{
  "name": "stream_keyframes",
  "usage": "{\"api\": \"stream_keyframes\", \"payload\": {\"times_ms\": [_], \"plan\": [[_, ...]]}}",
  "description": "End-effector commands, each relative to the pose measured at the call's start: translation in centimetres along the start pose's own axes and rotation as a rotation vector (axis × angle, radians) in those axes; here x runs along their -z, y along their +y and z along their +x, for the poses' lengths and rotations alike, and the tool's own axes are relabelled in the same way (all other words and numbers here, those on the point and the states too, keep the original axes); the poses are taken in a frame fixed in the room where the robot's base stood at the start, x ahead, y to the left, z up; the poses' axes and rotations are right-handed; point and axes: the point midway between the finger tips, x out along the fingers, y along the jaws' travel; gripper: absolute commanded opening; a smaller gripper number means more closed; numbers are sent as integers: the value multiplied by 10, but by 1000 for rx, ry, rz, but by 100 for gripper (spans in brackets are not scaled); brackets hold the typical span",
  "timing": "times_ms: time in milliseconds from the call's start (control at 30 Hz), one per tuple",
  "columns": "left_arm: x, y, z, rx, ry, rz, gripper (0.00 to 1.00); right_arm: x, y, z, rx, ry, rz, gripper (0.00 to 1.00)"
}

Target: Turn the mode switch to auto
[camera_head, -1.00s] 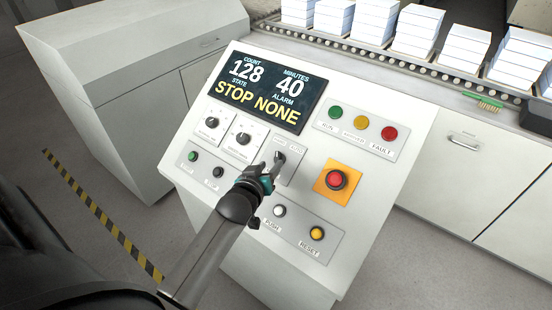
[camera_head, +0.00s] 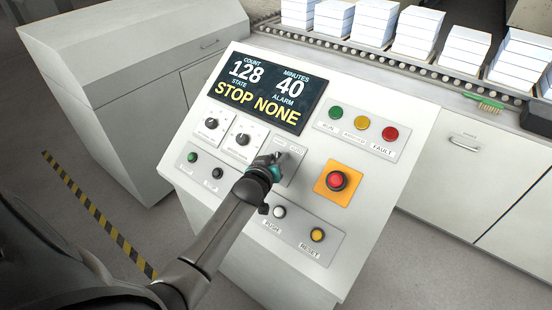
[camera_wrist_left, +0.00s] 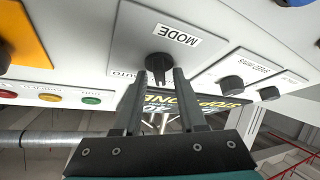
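The mode switch (camera_wrist_left: 159,62) is a dark knob on a light plate marked MODE (camera_wrist_left: 178,35) in the left wrist view. The fingers of my left gripper (camera_wrist_left: 160,80) stand apart at either side of the knob's grip, with a narrow gap showing between them. I cannot tell whether a finger touches it. In the head view my left gripper (camera_head: 270,163) is at the switch plate (camera_head: 291,165) and hides the knob. The panel display (camera_head: 267,92) reads STOP and NONE. My right gripper is not in view.
An orange plate with a red button (camera_head: 336,181) lies right of the switch. Two dials (camera_head: 242,139) are on the left, and a yellow reset button (camera_head: 317,235) is below. Green, yellow and red lamps (camera_head: 362,123) are at the upper right.

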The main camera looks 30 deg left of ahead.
Motion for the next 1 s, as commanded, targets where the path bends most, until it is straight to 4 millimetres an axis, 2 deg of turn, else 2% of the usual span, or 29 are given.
{"api": "stream_keyframes", "payload": {"times_ms": [33, 333, 733, 1000], "plan": [[0, 0, 0, 0, 0, 0, 33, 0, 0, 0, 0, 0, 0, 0], [0, 0, 0, 0, 0, 0, 0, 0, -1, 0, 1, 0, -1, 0], [0, -1, 0, -15, -1, 23, 0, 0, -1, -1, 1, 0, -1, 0], [1, -2, 0, -98, -1, 144, 0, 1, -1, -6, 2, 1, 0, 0]]}}
